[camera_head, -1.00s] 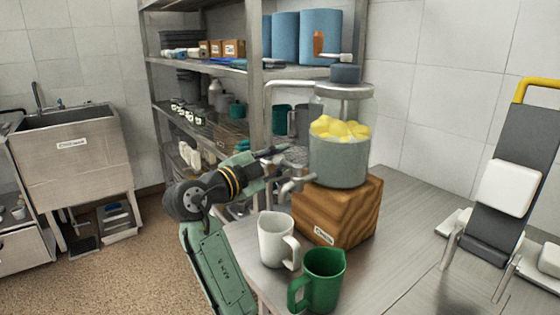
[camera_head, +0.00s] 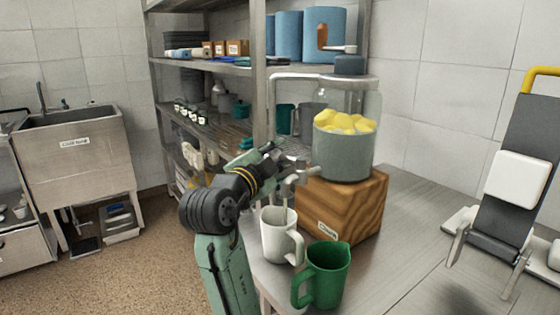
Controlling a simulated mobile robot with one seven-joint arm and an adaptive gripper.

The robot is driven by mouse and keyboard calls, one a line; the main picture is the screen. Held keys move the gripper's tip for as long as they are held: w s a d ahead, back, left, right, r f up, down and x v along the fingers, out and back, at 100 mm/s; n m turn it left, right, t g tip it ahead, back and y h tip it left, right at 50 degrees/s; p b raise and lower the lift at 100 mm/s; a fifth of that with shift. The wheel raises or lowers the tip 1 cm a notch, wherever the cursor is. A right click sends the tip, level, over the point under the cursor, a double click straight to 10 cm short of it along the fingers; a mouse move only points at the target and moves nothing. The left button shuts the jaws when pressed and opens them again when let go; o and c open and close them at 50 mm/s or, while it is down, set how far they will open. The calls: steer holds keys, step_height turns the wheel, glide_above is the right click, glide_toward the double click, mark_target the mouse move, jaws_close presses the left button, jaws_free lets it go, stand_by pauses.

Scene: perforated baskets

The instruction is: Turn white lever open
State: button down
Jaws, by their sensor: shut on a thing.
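A glass drink dispenser (camera_head: 343,152) holding yellow fruit pieces stands on a wooden block. Its pale tap with the white lever (camera_head: 303,179) sticks out low on its left side. My gripper (camera_head: 288,172) is at this tap, coming from the left, with its fingers shut on the lever. The fingers hide part of the lever, and its exact angle is hard to tell. A white mug (camera_head: 277,236) stands upright on the table below the tap, and a green mug (camera_head: 325,276) stands in front of it to the right.
The wooden block (camera_head: 345,212) sits on the metal table (camera_head: 405,240). A dark stand with a white pad (camera_head: 518,180) is at the right. A metal shelf (camera_head: 205,62) with goods is behind, and a sink (camera_head: 72,145) is at far left.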

steer(key=shift+s+d+f+n+y, duration=0.15)
steer(key=shift+d+f+n+y, duration=0.15)
steer(key=shift+f+y, duration=0.15)
steer(key=c, duration=1.5)
jaws_free()
steer(key=o, duration=0.3)
steer(key=shift+a+r+t, duration=0.1)
steer(key=shift+r+t, duration=0.1)
steer(key=shift+t, duration=0.1)
